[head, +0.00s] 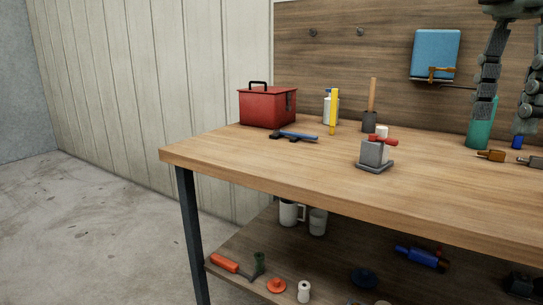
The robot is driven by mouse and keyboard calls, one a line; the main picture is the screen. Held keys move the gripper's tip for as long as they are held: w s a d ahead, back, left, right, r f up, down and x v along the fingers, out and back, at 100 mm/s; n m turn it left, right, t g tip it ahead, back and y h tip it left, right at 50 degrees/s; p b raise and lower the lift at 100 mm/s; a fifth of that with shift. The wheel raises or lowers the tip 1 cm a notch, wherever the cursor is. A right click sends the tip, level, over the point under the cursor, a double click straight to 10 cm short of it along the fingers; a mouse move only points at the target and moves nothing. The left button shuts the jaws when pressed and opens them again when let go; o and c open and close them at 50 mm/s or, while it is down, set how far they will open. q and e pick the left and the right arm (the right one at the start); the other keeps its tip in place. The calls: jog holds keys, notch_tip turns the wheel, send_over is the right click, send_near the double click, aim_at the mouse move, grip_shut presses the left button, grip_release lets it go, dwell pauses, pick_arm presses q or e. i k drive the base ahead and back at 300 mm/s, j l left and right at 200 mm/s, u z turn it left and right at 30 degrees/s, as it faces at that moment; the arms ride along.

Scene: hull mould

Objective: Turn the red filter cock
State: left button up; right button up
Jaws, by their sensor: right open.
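The filter cock is a small grey block on a flat grey base (375,154), standing on the wooden workbench. A red handle (383,141) lies across its top, with a white cylindrical part (382,131) beside it. My right gripper (506,108) hangs at the upper right edge of the view, fingers pointing down and spread apart, with nothing seen between them. It is well to the right of the cock and apart from it. Part of it is cut off by the frame. My left gripper is not in view.
On the workbench (245,165) stand a red toolbox (267,107), a blue-handled tool (297,135), a white bottle, a yellow item, a wooden-handled brush (371,105) and a green bottle (480,130). A blue box (435,52) hangs behind. The bench front left is clear.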

aim_at(374, 137)
jog(key=k, duration=0.85)
